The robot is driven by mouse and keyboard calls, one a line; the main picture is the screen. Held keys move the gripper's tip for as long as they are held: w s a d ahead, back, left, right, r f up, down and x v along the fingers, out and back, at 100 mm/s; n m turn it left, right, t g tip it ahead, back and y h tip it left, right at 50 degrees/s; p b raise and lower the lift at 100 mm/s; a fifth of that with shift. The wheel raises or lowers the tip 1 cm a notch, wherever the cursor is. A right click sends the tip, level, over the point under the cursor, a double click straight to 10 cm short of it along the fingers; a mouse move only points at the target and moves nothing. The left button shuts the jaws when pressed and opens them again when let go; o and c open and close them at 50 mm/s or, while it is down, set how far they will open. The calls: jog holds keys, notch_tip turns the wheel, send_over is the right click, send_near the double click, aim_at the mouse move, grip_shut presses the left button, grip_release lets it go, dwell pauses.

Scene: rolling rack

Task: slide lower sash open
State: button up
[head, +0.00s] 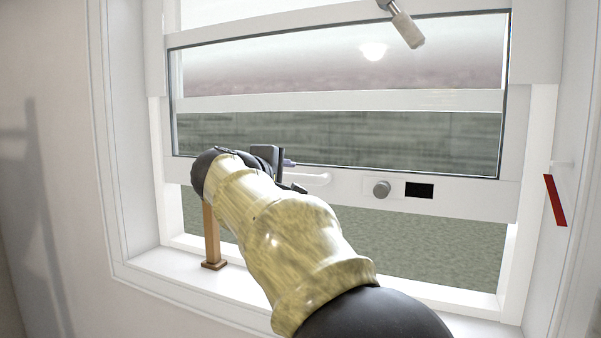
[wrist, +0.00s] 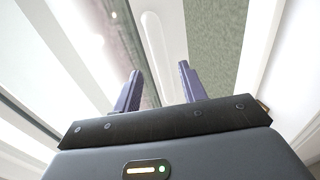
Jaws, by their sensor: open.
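The lower sash (head: 460,194) is a white framed pane, raised part way, with a gap showing grass between its bottom rail and the sill. A white bar handle (head: 318,179) is on its bottom rail. In the wrist view the handle (wrist: 155,50) runs between the two purple fingers of my gripper (wrist: 158,68). My gripper (head: 288,168) is open at the left part of the rail, and my arm hides part of it in the head view. I cannot tell whether the fingers touch the handle.
A brown wooden post (head: 212,240) stands on the sill under the left of the sash. A red lever (head: 555,200) is at right; a tan-gripped handle (head: 407,28) hangs at top.

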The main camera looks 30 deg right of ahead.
aim_at(298, 179)
jog(key=p+x, duration=0.2)
jog(key=x, duration=0.5)
jog(key=shift+w+d+p, duration=0.25)
jog(key=shift+d+p, duration=0.05)
jog(key=shift+p, duration=0.1)
grip_shut()
